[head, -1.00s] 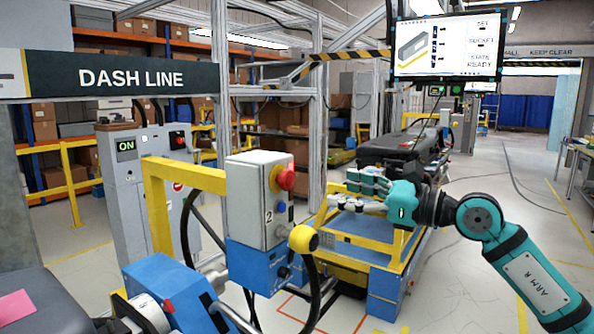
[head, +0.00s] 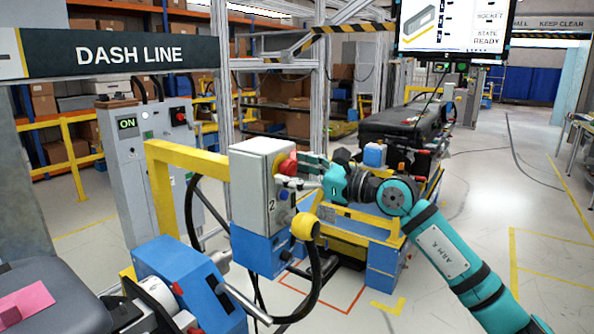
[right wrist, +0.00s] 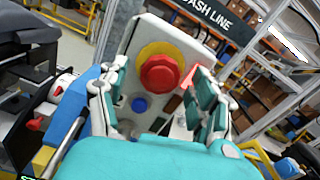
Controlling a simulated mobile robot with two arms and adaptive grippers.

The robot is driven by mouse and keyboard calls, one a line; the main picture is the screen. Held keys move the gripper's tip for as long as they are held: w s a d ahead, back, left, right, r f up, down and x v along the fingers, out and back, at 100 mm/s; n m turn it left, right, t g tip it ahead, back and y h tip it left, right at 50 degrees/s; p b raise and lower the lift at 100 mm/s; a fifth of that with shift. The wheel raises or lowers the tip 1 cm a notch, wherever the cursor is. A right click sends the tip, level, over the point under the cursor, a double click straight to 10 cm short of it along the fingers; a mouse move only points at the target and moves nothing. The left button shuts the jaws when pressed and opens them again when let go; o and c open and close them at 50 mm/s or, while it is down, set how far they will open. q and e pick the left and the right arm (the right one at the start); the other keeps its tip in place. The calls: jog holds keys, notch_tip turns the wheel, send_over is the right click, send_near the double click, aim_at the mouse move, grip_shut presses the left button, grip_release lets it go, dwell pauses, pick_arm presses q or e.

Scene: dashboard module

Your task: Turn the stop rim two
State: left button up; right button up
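The stop rim two is the red mushroom button (head: 286,166) on a yellow collar. It sits on the upper face of a grey and blue control box (head: 250,190) marked 2. In the right wrist view the red button (right wrist: 160,74) shows face-on between the finger groups. My right gripper (head: 306,170) is teal with grey fingers and is right at the button in the head view. In the right wrist view its fingers (right wrist: 156,92) stand apart to either side of the button, not closed on it. Contact cannot be told. My left gripper is not in view.
A blue button (right wrist: 139,104) sits below the red one. A curved black hose with a yellow knob (head: 305,226) stands close in front of the box. A yellow frame (head: 165,190) is left of it. Open floor (head: 480,220) lies to the right.

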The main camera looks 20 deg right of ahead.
jog(key=c, duration=1.1)
jog(key=shift+c, duration=0.2)
